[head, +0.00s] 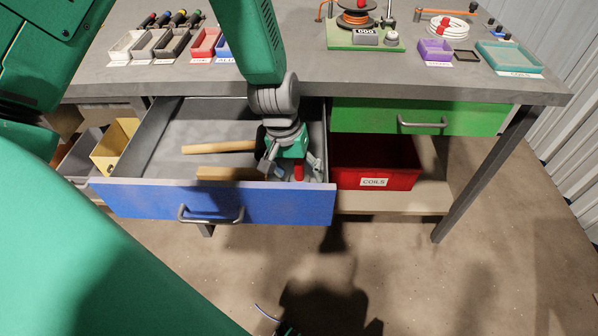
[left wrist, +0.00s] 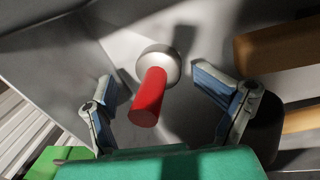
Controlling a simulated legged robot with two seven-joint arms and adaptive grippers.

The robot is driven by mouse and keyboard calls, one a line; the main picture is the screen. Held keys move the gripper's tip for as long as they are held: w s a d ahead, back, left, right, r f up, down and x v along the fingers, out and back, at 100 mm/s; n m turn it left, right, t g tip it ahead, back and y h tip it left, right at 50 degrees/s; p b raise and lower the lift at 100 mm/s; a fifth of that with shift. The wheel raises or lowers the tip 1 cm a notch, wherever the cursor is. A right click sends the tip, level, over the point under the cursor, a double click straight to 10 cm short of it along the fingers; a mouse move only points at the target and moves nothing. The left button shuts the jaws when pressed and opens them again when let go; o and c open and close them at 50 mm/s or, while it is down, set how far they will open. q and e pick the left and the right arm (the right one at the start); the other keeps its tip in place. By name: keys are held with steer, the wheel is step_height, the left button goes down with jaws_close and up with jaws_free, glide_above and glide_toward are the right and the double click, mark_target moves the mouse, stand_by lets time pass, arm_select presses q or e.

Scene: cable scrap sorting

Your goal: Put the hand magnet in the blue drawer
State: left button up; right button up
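The hand magnet has a red handle (head: 299,172) and, in the left wrist view, a round silver base (left wrist: 158,62) against the grey drawer floor. It stands inside the open blue drawer (head: 265,204), near the drawer's right end. My left gripper (head: 290,167) reaches down into the drawer over the magnet. In the left wrist view its two fingers (left wrist: 154,82) are spread on either side of the red handle, with gaps to both, so it is open and holds nothing.
Two wooden handles (head: 218,147) lie in the drawer left of the gripper. A shut green drawer (head: 465,120) and a red bin (head: 345,164) are to the right. The workbench top (head: 300,72) above carries small trays and a cable spool (head: 357,18).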

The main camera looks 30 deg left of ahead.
arm_select(q)
steer(key=shift+a, duration=0.4)
steer(key=shift+r, duration=0.35)
step_height(320, 180, up, 7)
steer(key=shift+s+r+p, duration=0.1)
steer(key=shift+s+p, duration=0.05)
steer(key=shift+p, duration=0.9)
step_height(320, 180, up, 4)
glide_above(293, 178)
steer(key=a, duration=0.1)
steer(key=shift+s+a+r+p, duration=0.15)
steer(key=shift+a+r+p, duration=0.15)
steer(key=shift+r+p, duration=0.25)
arm_select(e)
steer(key=r, duration=0.3)
steer(key=shift+a+r, duration=0.25)
arm_select(q)
steer(key=shift+d, duration=0.15)
arm_select(e)
steer(key=shift+d+f, duration=0.1)
steer(key=shift+d, duration=0.1)
arm_select(q)
steer(key=shift+f, duration=0.1)
arm_select(e)
steer(key=shift+a, duration=0.1)
